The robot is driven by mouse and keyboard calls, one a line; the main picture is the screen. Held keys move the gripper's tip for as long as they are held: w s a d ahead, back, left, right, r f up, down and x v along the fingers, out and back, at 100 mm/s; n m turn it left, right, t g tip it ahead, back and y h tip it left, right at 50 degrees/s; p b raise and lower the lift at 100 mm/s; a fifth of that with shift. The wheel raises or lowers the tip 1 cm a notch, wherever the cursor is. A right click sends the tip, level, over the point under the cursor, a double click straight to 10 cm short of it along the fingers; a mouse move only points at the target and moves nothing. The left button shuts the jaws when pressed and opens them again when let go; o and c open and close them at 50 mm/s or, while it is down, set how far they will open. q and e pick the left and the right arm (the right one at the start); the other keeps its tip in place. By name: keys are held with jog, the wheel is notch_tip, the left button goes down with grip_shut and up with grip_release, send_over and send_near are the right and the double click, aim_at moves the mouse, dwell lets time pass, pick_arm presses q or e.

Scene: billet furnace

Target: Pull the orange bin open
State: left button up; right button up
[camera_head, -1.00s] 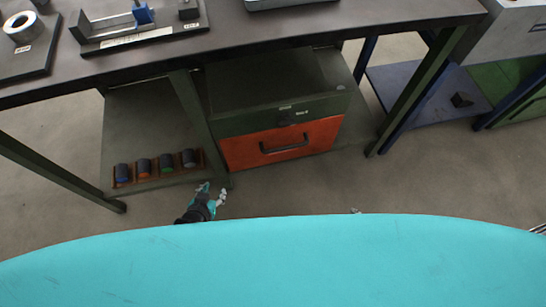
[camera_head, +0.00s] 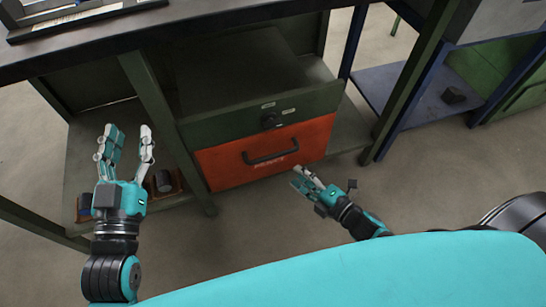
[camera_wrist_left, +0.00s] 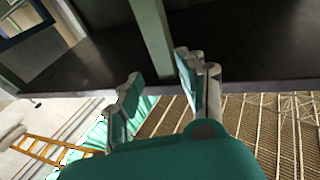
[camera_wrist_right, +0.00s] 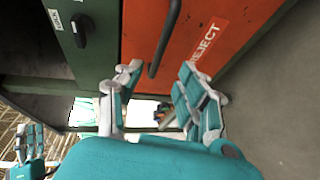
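The orange bin (camera_head: 222,166) is a drawer front under the workbench, below a green panel, with a dark bar handle (camera_head: 271,158). It looks shut. In the right wrist view the orange front (camera_wrist_right: 195,25) carries a "REJECT" label, and its handle (camera_wrist_right: 165,40) stands just beyond my fingers. My right gripper (camera_head: 307,180) is open and empty, low in front of the bin and a little below the handle, apart from it. My left gripper (camera_head: 125,143) is open and empty, raised left of the bin by the bench leg; it also shows in the left wrist view (camera_wrist_left: 165,85).
The green panel (camera_head: 225,127) above has a black knob (camera_head: 269,121) and a "LOCK" label. Bench legs (camera_head: 155,110) stand on both sides of the bin. Dark cylinders (camera_head: 163,181) sit on the lower shelf behind my left gripper. The floor in front is clear.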

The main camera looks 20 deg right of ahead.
aim_at(274, 155)
jog(key=b+x, duration=0.2)
jog(key=x, duration=0.8)
jog(key=shift+w+a+f, duration=0.1)
jog(key=shift+w+f, duration=0.1)
jog(key=shift+w, duration=0.15)
pick_arm(q)
jog(key=s+r+t+h, duration=0.3)
jog(key=s+r+t, duration=0.3)
jog(key=r, duration=0.3)
jog(key=shift+r+t, duration=0.4)
jog(key=shift+t, duration=0.3)
pick_arm(e)
jog(key=shift+w+a, duration=0.2)
jog(key=shift+w, duration=0.2)
grip_shut()
